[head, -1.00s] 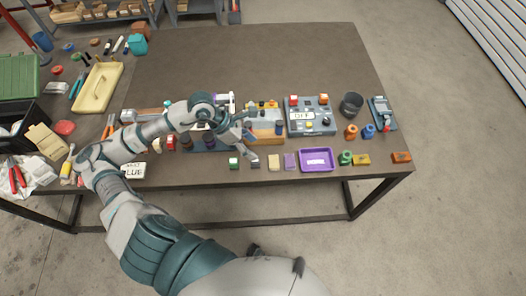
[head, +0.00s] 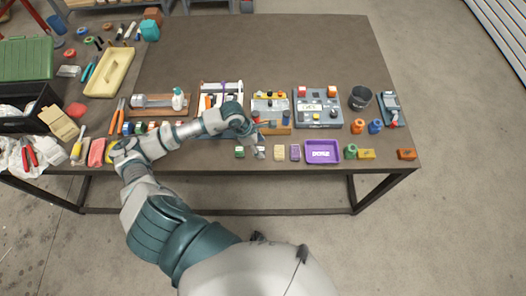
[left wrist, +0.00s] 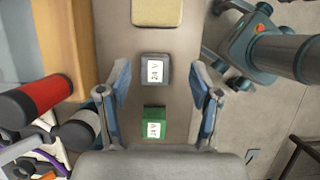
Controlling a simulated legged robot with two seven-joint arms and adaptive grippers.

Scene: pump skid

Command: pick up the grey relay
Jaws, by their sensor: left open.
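The grey relay (left wrist: 155,70) is a small dark grey block with a white "24 V" label. In the left wrist view it lies between the fingertips of my left gripper (left wrist: 158,76), with a gap on both sides. The gripper is open and empty. In the head view my left gripper (head: 258,142) is over the grey relay (head: 260,153), which it partly hides. A green relay (left wrist: 154,124) with a similar label lies nearer the palm; it also shows in the head view (head: 239,152), left of the grey one. My right gripper is not in view.
The table's front edge is close.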

